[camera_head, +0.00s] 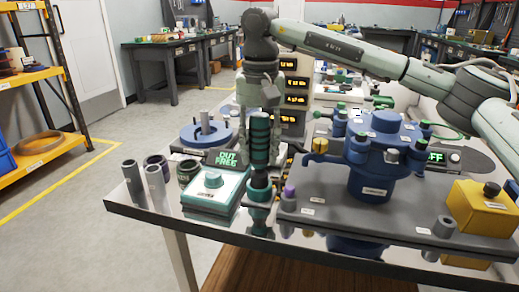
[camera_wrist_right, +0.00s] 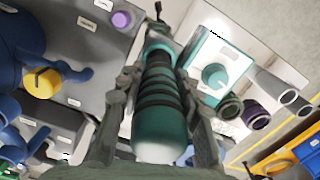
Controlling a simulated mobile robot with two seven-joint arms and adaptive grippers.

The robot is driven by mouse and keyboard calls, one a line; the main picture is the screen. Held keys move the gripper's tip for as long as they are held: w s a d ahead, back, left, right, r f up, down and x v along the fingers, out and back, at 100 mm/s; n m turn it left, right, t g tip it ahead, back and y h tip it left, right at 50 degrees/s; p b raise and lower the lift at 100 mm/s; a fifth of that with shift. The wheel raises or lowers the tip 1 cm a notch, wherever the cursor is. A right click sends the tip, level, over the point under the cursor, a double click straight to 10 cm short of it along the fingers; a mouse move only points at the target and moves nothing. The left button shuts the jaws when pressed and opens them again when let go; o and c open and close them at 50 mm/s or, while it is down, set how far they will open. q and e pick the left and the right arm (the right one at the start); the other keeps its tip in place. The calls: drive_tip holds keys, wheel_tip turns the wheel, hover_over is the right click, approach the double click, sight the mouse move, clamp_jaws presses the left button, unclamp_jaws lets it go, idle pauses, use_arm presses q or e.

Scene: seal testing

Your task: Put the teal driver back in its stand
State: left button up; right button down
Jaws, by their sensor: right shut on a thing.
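The teal driver (camera_head: 260,140) stands upright, with dark bands around its grip. My right gripper (camera_head: 259,130) comes down from above and is shut on it, with one finger on each side. The teal stand (camera_head: 260,214) is near the table's front edge, directly below the driver in the head view. The driver's lower end overlaps the stand; I cannot tell whether it is seated or just above. In the right wrist view the driver (camera_wrist_right: 160,108) lies between the fingers and hides much of the stand. My left gripper is not in view.
A yellow box (camera_head: 484,208) is far right.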

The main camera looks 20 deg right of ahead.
drive_tip(key=shift+f, duration=0.1)
drive_tip(key=shift+f+b, duration=0.35)
drive_tip(key=shift+f, duration=0.1)
drive_tip(key=shift+f+b, duration=0.4)
drive_tip(key=shift+f, duration=0.4)
idle(1.4)
drive_tip(key=c, duration=1)
unclamp_jaws()
drive_tip(key=shift+f, duration=0.1)
